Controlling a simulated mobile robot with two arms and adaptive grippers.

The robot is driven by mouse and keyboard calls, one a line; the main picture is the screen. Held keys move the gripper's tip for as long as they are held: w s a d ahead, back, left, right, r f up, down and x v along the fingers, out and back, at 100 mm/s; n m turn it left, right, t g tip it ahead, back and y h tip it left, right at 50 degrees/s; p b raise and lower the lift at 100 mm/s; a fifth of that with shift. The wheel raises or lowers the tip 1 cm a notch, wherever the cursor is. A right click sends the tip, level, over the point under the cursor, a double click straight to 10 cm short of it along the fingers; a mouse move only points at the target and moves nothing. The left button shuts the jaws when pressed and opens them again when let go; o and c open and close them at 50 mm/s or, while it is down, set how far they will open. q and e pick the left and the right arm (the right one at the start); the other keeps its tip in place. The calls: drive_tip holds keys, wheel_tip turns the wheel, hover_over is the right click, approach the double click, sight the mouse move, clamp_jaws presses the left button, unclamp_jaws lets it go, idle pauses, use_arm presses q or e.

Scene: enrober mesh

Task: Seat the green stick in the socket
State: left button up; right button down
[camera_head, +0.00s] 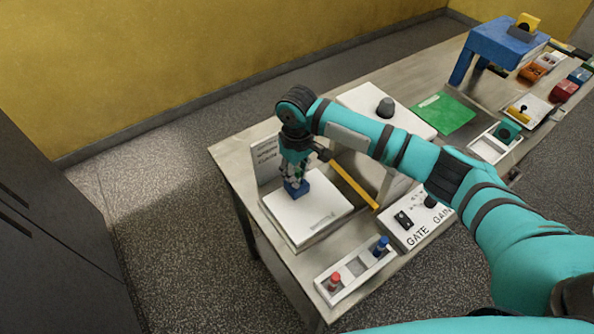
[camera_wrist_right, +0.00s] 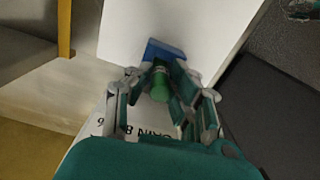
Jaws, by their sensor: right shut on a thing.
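The green stick (camera_wrist_right: 160,86) is between the fingers of my right gripper (camera_wrist_right: 160,70) in the right wrist view, and the gripper is shut on it. A small blue block (camera_head: 297,188), which looks like the socket, is on a white plate (camera_head: 312,221) near the table's left end. In the head view my right gripper (camera_head: 295,176) points down directly above the block. The block also shows just beyond the fingertips in the wrist view (camera_wrist_right: 158,48). The stick's lower end is hidden, so I cannot tell whether it is in the block. My left gripper is not in view.
A white holder (camera_head: 356,268) with red and blue pegs stands in front, beside a GATE/GAIN panel (camera_head: 418,222). A yellow bar (camera_head: 354,186) lies right of the plate. A lettered upright card (camera_head: 266,158) stands behind it.

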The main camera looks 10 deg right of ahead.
drive_tip(key=c, duration=1.2)
unclamp_jaws()
wheel_tip(320, 180, up, 11)
drive_tip(key=b, duration=0.3)
drive_tip(key=shift+r, duration=0.6)
